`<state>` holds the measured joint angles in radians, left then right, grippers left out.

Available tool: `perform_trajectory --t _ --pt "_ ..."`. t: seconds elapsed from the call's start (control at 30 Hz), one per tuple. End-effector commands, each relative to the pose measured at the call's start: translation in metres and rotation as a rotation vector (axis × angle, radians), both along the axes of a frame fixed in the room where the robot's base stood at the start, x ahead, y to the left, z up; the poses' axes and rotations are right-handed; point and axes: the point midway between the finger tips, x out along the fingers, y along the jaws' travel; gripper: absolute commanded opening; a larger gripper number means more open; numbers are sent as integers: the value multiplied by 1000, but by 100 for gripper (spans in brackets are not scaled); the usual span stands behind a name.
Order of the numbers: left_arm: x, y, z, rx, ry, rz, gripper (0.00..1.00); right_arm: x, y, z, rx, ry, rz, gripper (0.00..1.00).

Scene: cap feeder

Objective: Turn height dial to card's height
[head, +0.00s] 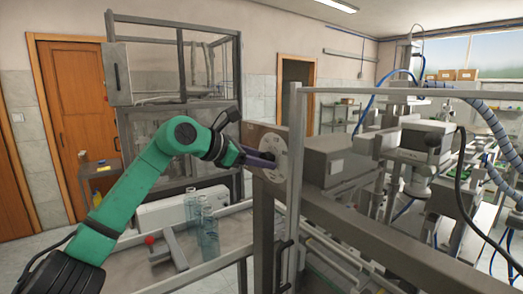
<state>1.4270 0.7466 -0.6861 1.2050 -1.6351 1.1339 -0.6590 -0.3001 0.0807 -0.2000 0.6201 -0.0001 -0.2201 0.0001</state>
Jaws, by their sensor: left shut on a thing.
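The height dial (274,150) is a pale round disc with small marks, on the side of the grey machine in the middle of the head view. My left arm is green and reaches in from the left. Its gripper (266,163) is at the dial's centre and is shut on the dial's knob, which the fingers mostly hide. The marks on the dial are too small to read. I cannot make out a card with a height on it. My right gripper is not in view.
A metal frame post (294,140) stands just right of the dial. A brown box (253,132) is behind it. Clear bottles (209,235) and a red-knobbed handle (150,241) are below my left arm. A grey machine head (427,140) with hoses is at right.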

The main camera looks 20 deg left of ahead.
Motion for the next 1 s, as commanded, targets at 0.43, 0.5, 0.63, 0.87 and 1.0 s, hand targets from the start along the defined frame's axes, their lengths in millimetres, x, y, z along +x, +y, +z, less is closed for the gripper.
perform_trajectory --t 0.43,0.5,0.63,0.87,1.0 --pt "1 1 -1 -213 183 -1 0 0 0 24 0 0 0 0" --pt "1 0 -1 -229 195 -1 0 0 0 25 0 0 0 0" --pt "1 1 -2 -246 211 0 0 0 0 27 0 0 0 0" --pt "1 0 -3 -254 217 -1 0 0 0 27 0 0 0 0" --pt "1 0 -3 -253 216 -1 0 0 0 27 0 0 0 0"
